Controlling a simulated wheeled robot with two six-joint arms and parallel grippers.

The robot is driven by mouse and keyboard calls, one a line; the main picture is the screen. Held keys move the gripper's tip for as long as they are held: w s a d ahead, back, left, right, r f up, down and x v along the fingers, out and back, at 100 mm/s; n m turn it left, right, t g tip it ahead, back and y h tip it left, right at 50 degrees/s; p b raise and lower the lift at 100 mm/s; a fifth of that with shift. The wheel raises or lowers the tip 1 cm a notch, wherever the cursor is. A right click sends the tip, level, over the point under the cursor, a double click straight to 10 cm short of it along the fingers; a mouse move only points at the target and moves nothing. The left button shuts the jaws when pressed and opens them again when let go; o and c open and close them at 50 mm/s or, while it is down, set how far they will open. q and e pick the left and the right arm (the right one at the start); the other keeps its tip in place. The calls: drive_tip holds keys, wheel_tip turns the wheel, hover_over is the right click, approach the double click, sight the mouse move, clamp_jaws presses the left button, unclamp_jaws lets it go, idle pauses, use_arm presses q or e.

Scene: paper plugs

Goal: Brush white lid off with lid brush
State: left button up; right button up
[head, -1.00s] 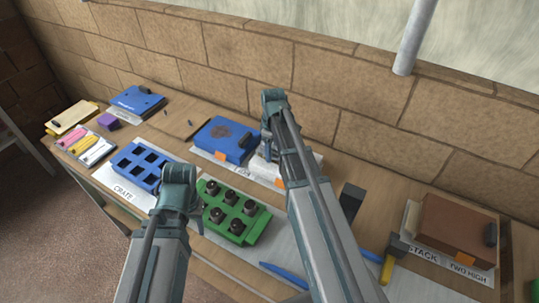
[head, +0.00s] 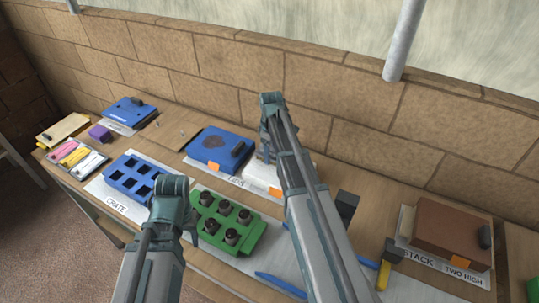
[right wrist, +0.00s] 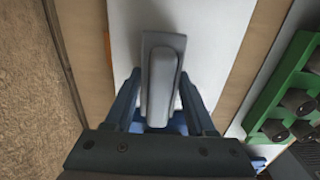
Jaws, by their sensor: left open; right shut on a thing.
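A white lid (head: 258,176) lies on the table, partly hidden behind my right arm in the head view. It appears as the broad white surface (right wrist: 205,30) below my right gripper in the right wrist view. My right gripper (right wrist: 158,112) is shut on a grey block with a darker rim, apparently the lid brush (right wrist: 162,75), held over the white surface. I cannot tell whether the brush touches it. In the head view the brush is hidden by my arm. My left gripper (head: 190,228) is open and empty, beside the green block.
A blue lid (head: 215,147) with a brown smudge lies left of the white one. A blue crate (head: 140,178) and a green block (head: 230,221) with several dark plugs stand nearer. A brown box (head: 450,228) and hammer (head: 387,262) are at the right. A brick wall backs the table.

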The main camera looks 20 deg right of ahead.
drive_tip(key=shift+w+d, duration=1.15)
drive_tip(key=shift+d, duration=0.2)
use_arm(q)
drive_tip(key=shift+r, duration=0.1)
wheel_tip(320, 180, up, 6)
drive_tip(key=p, duration=0.6)
use_arm(e)
wheel_tip(320, 180, up, 6)
drive_tip(key=shift+a, duration=0.1)
use_arm(q)
wheel_tip(320, 180, up, 3)
drive_tip(key=p, duration=0.3)
use_arm(e)
wheel_tip(320, 180, up, 3)
drive_tip(key=shift+s+r, duration=0.1)
